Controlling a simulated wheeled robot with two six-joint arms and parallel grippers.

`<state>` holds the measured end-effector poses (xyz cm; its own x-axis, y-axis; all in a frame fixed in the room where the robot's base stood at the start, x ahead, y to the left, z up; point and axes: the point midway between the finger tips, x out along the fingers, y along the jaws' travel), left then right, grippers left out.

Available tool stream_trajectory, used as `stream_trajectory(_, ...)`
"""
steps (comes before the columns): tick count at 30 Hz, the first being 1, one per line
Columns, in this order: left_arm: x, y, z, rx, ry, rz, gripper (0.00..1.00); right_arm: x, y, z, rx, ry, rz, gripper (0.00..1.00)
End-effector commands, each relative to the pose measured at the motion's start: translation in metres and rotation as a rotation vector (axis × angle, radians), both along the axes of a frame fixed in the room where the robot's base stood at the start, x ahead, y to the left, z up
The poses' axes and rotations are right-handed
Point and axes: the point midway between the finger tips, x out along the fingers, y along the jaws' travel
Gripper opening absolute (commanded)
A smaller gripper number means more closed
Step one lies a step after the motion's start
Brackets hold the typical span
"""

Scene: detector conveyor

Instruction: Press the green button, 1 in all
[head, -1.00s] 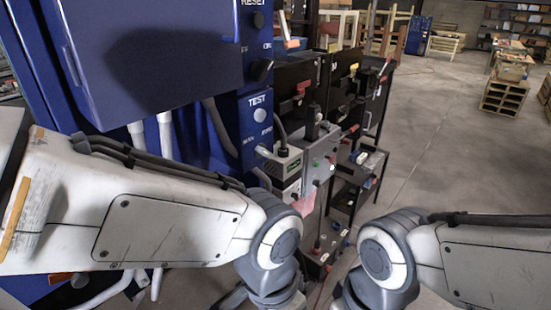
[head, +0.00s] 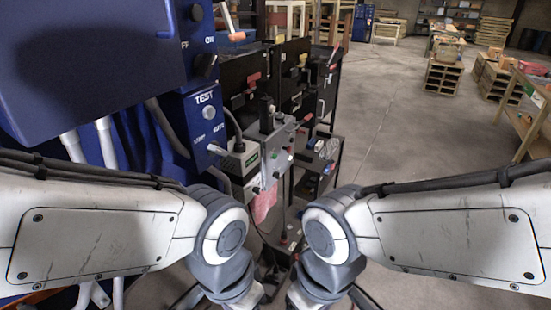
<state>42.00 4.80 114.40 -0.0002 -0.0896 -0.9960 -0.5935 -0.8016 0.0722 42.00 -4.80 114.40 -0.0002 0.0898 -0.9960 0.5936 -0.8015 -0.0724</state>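A grey control box (head: 272,148) stands on the dark equipment cart ahead, beside the blue machine. It carries small controls and a lit greenish patch (head: 250,160) on its left part. I cannot make out for sure which small control is the green button at this size. My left arm (head: 225,232) comes in from the left and my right arm (head: 328,236) from the right. Both bend down at the bottom centre, in front of the cart. Neither gripper's fingers show, so their state is not visible.
The blue machine (head: 120,60) fills the left, with a TEST panel (head: 205,115) and pipes below it. The black cart (head: 318,150) holds several red-handled items. Wooden pallets (head: 445,77) and a workbench (head: 535,115) stand at right. The concrete floor (head: 400,130) between is clear.

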Motion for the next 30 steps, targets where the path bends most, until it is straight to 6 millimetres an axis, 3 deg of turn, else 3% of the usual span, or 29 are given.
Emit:
stream_trajectory(1,0.0000,0.0000,0.0000,0.000,0.000,0.000,0.50,0.0001,0.0001,0.0000,0.000,0.000,0.000,0.46)
stream_trajectory(3,0.0000,0.0000,0.0000,0.000,0.000,0.000,0.50,0.0001,0.0001,0.0000,0.000,0.000,0.000,0.20)
stream_trajectory(5,0.0000,0.0000,0.0000,0.000,0.000,0.000,0.50,0.0000,0.0000,0.0000,0.000,0.000,0.000,0.00)
stream_trajectory(30,0.0000,0.0000,0.0000,0.000,0.000,0.000,0.50,0.0000,0.0000,0.0000,0.000,0.000,0.000,0.00)
